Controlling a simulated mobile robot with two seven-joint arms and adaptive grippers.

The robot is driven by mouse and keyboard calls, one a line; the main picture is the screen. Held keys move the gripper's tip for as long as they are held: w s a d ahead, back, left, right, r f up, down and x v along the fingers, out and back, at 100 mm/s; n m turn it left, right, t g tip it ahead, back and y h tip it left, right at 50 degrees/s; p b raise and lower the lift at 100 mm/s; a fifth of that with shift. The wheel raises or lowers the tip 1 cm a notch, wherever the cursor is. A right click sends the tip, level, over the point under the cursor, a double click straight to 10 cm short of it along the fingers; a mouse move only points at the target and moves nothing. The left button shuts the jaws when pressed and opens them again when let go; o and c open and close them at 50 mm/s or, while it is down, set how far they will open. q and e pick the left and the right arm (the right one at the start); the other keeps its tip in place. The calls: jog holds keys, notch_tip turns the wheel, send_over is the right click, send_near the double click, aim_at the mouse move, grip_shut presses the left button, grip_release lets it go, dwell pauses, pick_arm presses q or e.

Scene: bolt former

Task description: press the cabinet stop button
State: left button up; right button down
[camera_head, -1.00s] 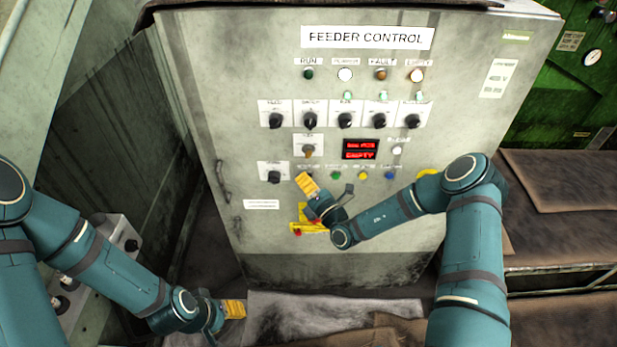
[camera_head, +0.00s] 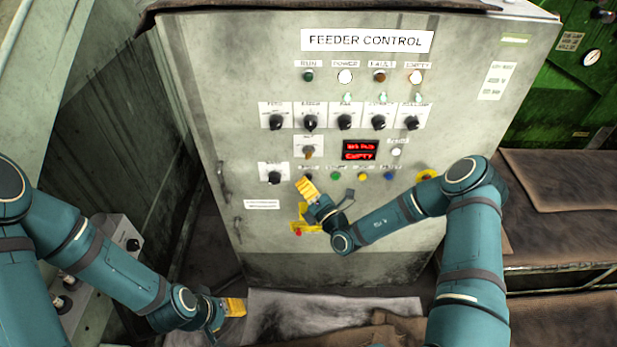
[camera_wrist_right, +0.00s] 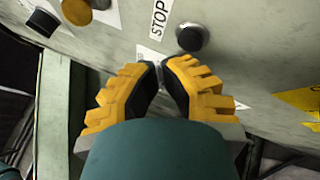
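In the right wrist view, a dark round stop button (camera_wrist_right: 192,37) stands out from the cabinet face beside a white STOP label (camera_wrist_right: 158,18). My right gripper (camera_wrist_right: 160,68) points at the cabinet just short of that button in the picture. Its two yellow fingers are together and hold nothing; contact with the button is not visible. In the head view, the right gripper (camera_head: 308,188) is in front of the left end of the button row on the feeder control cabinet (camera_head: 340,270) and hides the spot there. My left gripper (camera_head: 234,307) is low at the left, away from the panel.
Green (camera_head: 335,176), yellow (camera_head: 362,177) and blue (camera_head: 389,175) buttons are right of the right gripper. A black selector knob (camera_head: 274,177) is to its left. A yellow fitting with a red part (camera_head: 298,233) is just below. Several knobs and lamps are above.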

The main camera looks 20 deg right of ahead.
jog(key=shift+s, duration=0.1)
jog(key=s+p, duration=0.1)
jog(key=s, duration=0.1)
jog(key=s+a+p, duration=0.1)
jog(key=s, duration=0.1)
jog(key=shift+s+a, duration=0.2)
jog(key=shift+s, duration=0.15)
dwell(0.7)
